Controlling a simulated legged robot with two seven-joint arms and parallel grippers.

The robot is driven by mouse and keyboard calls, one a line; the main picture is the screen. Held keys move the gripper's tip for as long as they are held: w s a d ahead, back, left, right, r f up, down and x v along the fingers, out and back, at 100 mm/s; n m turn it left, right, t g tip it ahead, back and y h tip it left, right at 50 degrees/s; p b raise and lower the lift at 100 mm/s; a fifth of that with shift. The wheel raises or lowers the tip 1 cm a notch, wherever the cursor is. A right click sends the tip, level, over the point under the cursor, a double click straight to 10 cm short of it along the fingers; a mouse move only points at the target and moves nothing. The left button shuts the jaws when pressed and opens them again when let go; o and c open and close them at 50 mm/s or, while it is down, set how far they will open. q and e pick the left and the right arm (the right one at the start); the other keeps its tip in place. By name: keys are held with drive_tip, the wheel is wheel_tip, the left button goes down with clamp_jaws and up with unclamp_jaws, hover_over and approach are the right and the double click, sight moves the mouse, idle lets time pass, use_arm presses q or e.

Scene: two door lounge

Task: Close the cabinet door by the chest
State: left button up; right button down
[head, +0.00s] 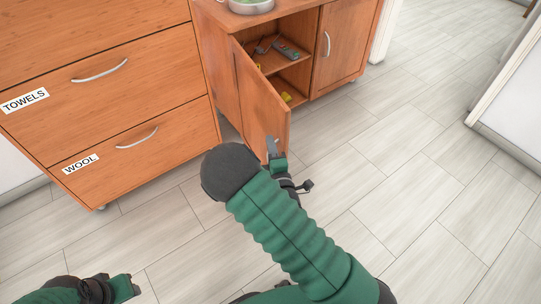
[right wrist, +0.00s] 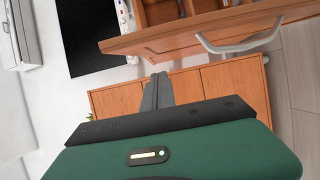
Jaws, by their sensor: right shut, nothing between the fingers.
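The wooden cabinet (head: 352,62) stands beside the chest (head: 120,75), whose drawers are labelled TOWELS and WOOL. Its left door (head: 262,105), on the chest side, stands open and swings out towards me. Its right door (head: 345,40) is closed. My right gripper (head: 272,149) is shut and empty, at the lower free edge of the open door; I cannot tell whether it touches. In the right wrist view the shut fingers (right wrist: 158,92) point at wooden fronts, below a wooden panel with a handle (right wrist: 240,44). My left gripper (head: 125,288) is low at the left, its jaws unclear.
Inside the cabinet are shelves (head: 292,73) with small tools and a yellow item. A round metal pot (head: 251,6) stands on top. The tiled floor (head: 400,180) to the right is clear. A white wall edge (head: 505,90) stands at the far right.

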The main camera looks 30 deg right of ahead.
sight(277, 130)
drive_tip(key=w+d, duration=0.1)
drive_tip(key=w+d+b, duration=0.1)
drive_tip(key=d, duration=0.1)
drive_tip(key=w+d+b, duration=0.1)
drive_tip(key=d, duration=0.1)
drive_tip(key=shift+w, duration=0.4)
drive_tip(key=shift+a+r, duration=0.1)
drive_tip(key=shift+r, duration=0.05)
